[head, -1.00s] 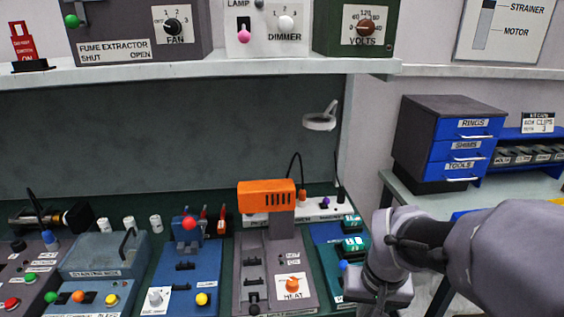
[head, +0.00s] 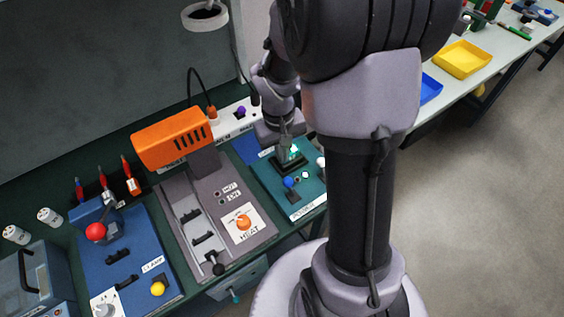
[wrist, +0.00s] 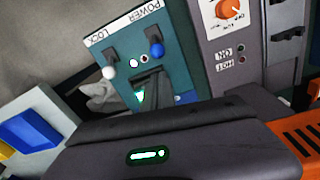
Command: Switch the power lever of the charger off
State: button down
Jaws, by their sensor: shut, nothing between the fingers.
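The charger is a teal panel (wrist: 182,84) with a POWER label and a LOCK label along one edge in the wrist view. It also shows right of centre in the head view (head: 303,197). Its blue-knobbed power lever (wrist: 157,49) stands on the POWER side, also visible in the head view (head: 288,183). The white-knobbed lever (wrist: 108,73) stands on the LOCK side. Two small indicators sit between the levers, one bright (wrist: 134,64), one dark. My gripper (wrist: 150,84) is shut and empty, over the panel just behind the blue knob. I cannot tell whether it touches anything.
The grey HEAT unit (head: 178,210) with an orange knob and orange head (head: 173,138) stands left of the charger. A white power strip (head: 232,123) lies behind. A blue unit (head: 120,258) is farther left.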

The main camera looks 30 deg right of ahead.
aim_at(290, 186)
jog(key=f+b, duration=0.1)
jog(key=f, duration=0.2)
jog(key=f+b, duration=0.1)
jog(key=f, duration=0.2)
jog(key=f+b, duration=0.1)
jog(key=f, duration=0.2)
jog(key=shift+w+d+f+b, duration=0.1)
jog(key=shift+d+b, duration=0.2)
jog(key=shift+w, duration=0.15)
